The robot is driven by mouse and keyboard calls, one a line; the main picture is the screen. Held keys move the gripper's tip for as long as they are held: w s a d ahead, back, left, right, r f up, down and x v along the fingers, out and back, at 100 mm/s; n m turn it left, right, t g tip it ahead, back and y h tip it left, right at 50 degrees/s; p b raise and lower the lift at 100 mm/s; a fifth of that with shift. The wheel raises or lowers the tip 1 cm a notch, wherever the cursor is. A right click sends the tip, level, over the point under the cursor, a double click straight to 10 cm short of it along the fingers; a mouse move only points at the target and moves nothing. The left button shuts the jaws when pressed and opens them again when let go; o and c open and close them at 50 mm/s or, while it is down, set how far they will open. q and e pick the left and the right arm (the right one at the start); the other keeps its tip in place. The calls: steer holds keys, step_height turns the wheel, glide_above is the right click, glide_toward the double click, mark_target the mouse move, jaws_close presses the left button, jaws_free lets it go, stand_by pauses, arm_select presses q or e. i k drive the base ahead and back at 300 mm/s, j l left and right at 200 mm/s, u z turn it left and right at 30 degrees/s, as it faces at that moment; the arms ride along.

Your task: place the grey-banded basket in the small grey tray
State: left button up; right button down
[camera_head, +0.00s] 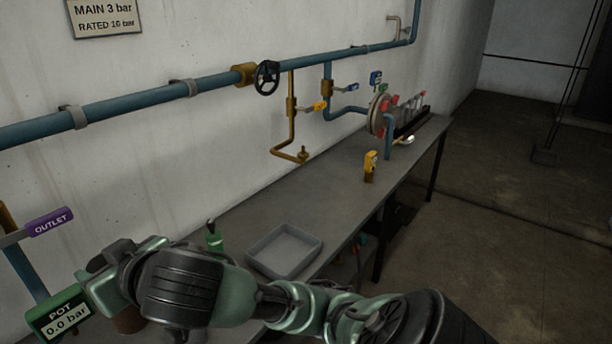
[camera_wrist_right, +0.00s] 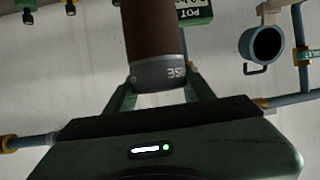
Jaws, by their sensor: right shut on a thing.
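The grey-banded basket (camera_wrist_right: 155,40) is a brown cylinder with a dark grey band and lettering at one end. My right gripper (camera_wrist_right: 160,92) is shut on the banded end, one finger on each side. In the head view a brown part of the basket (camera_head: 128,321) shows low at the left, below my right wrist, which hides the rest and the fingers. The small grey tray (camera_head: 284,251) lies empty on the bench, to the right of the basket and behind my forearm. My left gripper is not in view.
The grey bench (camera_head: 330,190) runs back along the wall. A pot display (camera_head: 62,318) reading 0.0 bar stands close left of the basket. A small green upright thing (camera_head: 214,238) is left of the tray. A yellow device (camera_head: 370,166) stands farther back.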

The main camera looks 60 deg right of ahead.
mark_target(289, 251)
steer(key=i+z, duration=0.15)
steer(key=z, duration=0.25)
steer(key=i+l+z, duration=0.1)
steer(key=z, duration=0.35)
steer(key=i+z, duration=0.2)
steer(key=z, duration=0.2)
steer(key=i+j+z, duration=0.1)
steer(key=z, duration=0.35)
steer(key=i+j, duration=0.15)
steer(key=i, duration=0.05)
